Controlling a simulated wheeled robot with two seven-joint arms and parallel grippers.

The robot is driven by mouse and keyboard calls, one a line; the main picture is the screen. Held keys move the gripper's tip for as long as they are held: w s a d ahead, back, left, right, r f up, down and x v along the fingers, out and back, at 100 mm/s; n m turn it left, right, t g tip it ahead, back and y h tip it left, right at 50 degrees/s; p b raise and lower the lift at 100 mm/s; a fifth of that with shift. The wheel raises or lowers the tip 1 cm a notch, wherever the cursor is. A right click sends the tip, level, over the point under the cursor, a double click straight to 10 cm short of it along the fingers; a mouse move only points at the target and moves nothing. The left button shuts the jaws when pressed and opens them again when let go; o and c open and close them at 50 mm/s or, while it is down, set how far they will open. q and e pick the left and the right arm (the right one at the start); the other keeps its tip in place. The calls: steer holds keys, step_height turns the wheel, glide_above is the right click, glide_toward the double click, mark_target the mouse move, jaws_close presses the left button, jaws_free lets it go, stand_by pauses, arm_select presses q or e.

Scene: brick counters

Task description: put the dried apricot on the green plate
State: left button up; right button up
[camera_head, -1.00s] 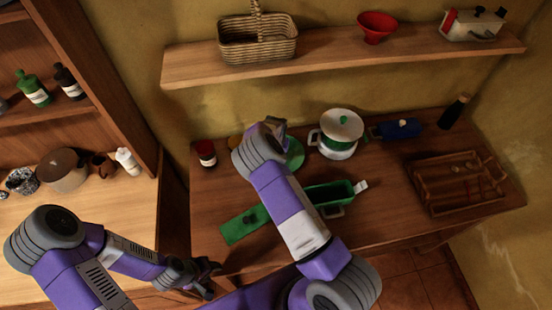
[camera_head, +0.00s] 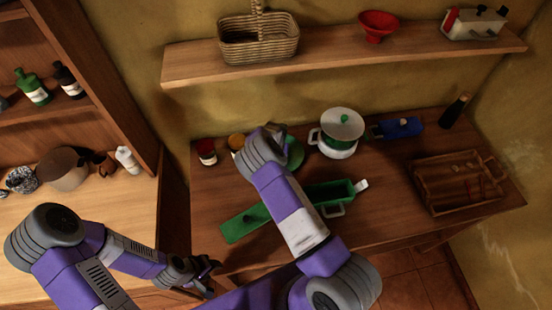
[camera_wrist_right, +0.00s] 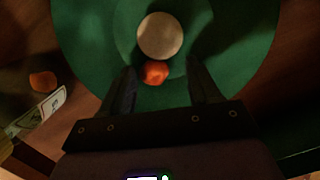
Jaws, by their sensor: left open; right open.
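The green plate (camera_wrist_right: 92,42) fills much of the right wrist view, with a round beige thing (camera_wrist_right: 159,36) near its middle. An orange piece, looking like a dried apricot (camera_wrist_right: 155,72), lies over the plate beside the beige thing. My right gripper (camera_wrist_right: 158,80) is open, with its fingers on either side of this piece and gaps to both. A second orange piece (camera_wrist_right: 42,82) lies on the wood left of the plate. In the head view the plate (camera_head: 295,153) is partly hidden by my right arm. My left gripper (camera_head: 213,277) is open and empty at the counter's front left.
A white pot (camera_head: 338,146) with a green knob stands right of the plate.

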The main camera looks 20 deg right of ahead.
step_height(320, 180, up, 12)
steer(key=s, duration=0.1)
steer(key=shift+s+a, duration=0.3)
steer(key=shift+a, duration=0.15)
stand_by(0.4)
